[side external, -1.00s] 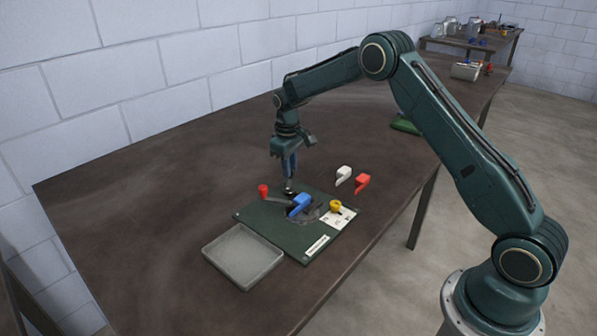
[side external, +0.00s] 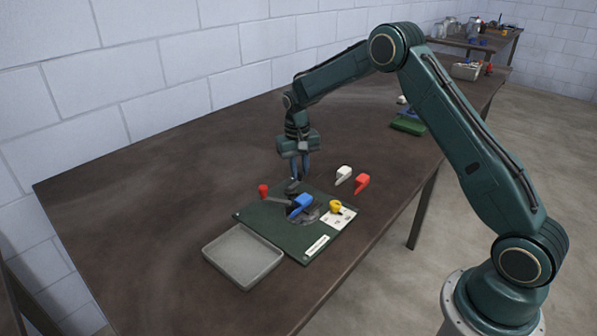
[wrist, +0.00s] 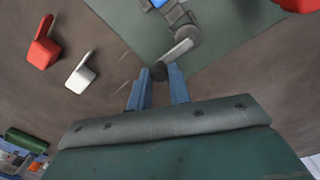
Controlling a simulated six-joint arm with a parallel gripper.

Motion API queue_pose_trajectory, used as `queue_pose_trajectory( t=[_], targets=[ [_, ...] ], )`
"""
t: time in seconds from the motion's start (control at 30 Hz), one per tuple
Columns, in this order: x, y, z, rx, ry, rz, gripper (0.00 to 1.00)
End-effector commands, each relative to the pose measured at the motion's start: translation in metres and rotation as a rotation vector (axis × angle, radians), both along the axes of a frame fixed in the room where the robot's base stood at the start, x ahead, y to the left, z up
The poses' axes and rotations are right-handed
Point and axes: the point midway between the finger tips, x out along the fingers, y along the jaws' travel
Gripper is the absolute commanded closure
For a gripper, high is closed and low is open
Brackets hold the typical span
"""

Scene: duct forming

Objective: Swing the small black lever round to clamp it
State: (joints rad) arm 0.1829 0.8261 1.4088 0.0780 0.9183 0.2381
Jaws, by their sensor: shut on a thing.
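The small black lever (side external: 293,188) stands at the back edge of the dark green board (side external: 305,248), behind the blue bent piece (side external: 301,206). In the wrist view, the lever's pale arm (wrist: 178,51) runs from a round grey pivot to a dark knob (wrist: 159,71). My gripper (side external: 298,180) points down over the board's back edge. In the wrist view, its two blue fingers (wrist: 158,80) are shut on the knob, one on each side. The blue piece is mostly cut off at the top of the wrist view.
A red-knobbed handle (side external: 263,191) stands left of the lever. A yellow knob (side external: 336,206) sits on a white card at right. Loose white (side external: 344,173) and red (side external: 362,183) pieces lie behind the board. An empty grey tray (side external: 244,280) stands in front-left.

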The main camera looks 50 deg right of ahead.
Motion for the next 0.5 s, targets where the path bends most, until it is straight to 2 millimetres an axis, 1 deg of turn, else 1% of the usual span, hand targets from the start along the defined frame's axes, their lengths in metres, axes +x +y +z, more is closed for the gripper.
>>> queue_pose_trajectory(
  t=[0.3,0.33,0.43,0.5],
  targets=[
    [-0.0015,-0.0003,-0.0001,0.0,0.004,-0.004,1.0],
    [-0.0017,-0.0004,0.0,0.0,0.005,-0.004,0.79],
    [-0.0014,-0.0004,-0.0001,0.0,0.004,-0.004,0.59],
    [-0.0012,-0.0003,-0.0001,0.0,0.004,-0.003,0.59]
  ],
)
